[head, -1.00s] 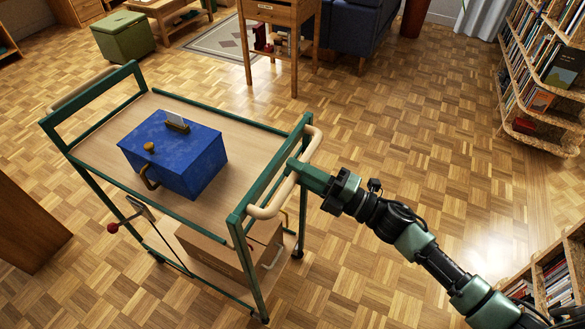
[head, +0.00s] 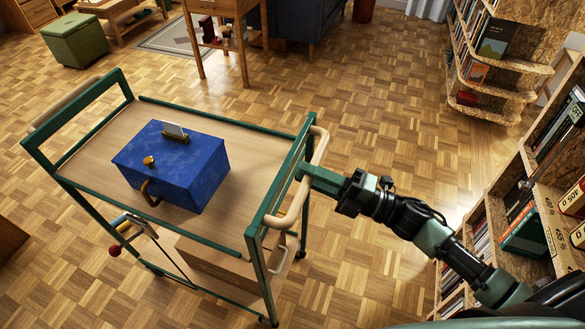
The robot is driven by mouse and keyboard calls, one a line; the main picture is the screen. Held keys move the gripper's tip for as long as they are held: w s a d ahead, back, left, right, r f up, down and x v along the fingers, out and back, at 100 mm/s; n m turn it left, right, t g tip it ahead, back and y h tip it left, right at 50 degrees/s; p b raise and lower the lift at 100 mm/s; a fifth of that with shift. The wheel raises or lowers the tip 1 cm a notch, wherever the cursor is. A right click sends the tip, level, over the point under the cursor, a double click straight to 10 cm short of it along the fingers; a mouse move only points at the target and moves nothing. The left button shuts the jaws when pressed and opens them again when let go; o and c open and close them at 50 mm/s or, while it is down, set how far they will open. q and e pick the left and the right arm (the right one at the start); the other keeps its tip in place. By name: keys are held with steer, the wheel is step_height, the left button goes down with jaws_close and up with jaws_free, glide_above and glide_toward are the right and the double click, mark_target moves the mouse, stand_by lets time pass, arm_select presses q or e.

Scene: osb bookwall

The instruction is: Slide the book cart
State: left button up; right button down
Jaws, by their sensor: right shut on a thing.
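The book cart (head: 120,137) has a green metal frame, a wooden top shelf and a lower shelf, and fills the left and middle of the head view. A blue box (head: 173,163) with a brass knob and a card holder stands on its top shelf. My right gripper (head: 304,172) is shut on the cart's cream push handle (head: 312,165) at the cart's right end. The fingertips are partly hidden at the handle. My left gripper is not in view.
A brown box (head: 215,265) sits on the lower shelf. Bookshelves (head: 495,215) stand close on the right, another shelf (head: 490,70) beyond. A wooden side table (head: 222,12) and green ottoman (head: 75,40) stand behind. Parquet floor (head: 390,120) is clear between cart and far shelves.

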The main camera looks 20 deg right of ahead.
steer(key=r+p+v, duration=0.1)
steer(key=r+v, duration=0.1)
steer(key=v, duration=1.2)
steer(key=shift+s+d+r, duration=0.25)
steer(key=shift+s+d, duration=0.05)
steer(key=c, duration=1.3)
jaws_free()
